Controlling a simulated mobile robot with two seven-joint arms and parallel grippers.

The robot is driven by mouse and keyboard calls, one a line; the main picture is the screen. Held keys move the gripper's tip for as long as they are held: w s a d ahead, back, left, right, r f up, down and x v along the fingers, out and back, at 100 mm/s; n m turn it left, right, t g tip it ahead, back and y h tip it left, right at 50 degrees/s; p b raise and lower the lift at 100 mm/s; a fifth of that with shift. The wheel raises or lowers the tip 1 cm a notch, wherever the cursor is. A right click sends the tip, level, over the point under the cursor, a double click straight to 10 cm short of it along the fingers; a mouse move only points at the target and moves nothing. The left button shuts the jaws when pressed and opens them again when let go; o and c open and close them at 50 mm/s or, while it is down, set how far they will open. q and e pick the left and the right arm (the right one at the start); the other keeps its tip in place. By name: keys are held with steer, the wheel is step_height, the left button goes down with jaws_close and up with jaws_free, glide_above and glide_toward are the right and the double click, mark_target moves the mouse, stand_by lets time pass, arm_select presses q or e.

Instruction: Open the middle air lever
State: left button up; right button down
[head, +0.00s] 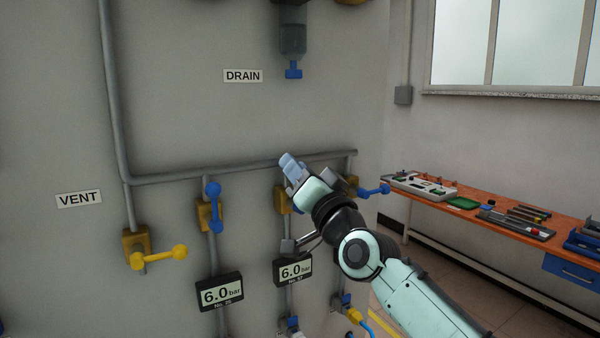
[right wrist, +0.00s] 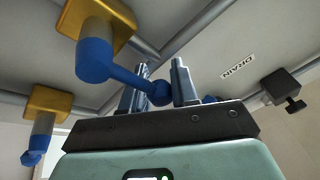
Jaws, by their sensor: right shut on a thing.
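The middle air valve has a yellow body (head: 282,200) on the wall pipe and is mostly hidden behind my right gripper in the head view. Its blue lever (right wrist: 125,75) shows in the right wrist view, reaching from the yellow valve body (right wrist: 103,22) to between my fingers. My right gripper (right wrist: 160,80) is shut on the lever's ball end, with one finger on each side. In the head view, my right gripper (head: 298,172) is in front of the middle valve and its fingers are hard to make out. My left gripper is not in view.
The left air valve's blue lever (head: 214,205) stands upright along its pipe. The right valve's blue lever (head: 372,191) points sideways, close to my gripper. A yellow vent lever (head: 160,257) is lower left. Pressure gauges (head: 220,292) hang below. An orange workbench (head: 475,210) stands right.

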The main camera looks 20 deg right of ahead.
steer(key=shift+w+a+f, duration=0.15)
steer(key=shift+a+f, duration=0.15)
steer(key=shift+a, duration=0.15)
steer(key=c, duration=1)
jaws_free()
steer(key=shift+o, duration=0.5)
steer(key=shift+a+r, duration=0.1)
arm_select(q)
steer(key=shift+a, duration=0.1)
arm_select(e)
steer(key=shift+d, duration=0.2)
steer(key=shift+s, duration=0.35)
arm_select(q)
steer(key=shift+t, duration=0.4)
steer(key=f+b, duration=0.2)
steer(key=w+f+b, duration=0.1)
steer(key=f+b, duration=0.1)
steer(key=b, duration=0.1)
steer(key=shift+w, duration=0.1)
arm_select(e)
steer(key=v, duration=1.3)
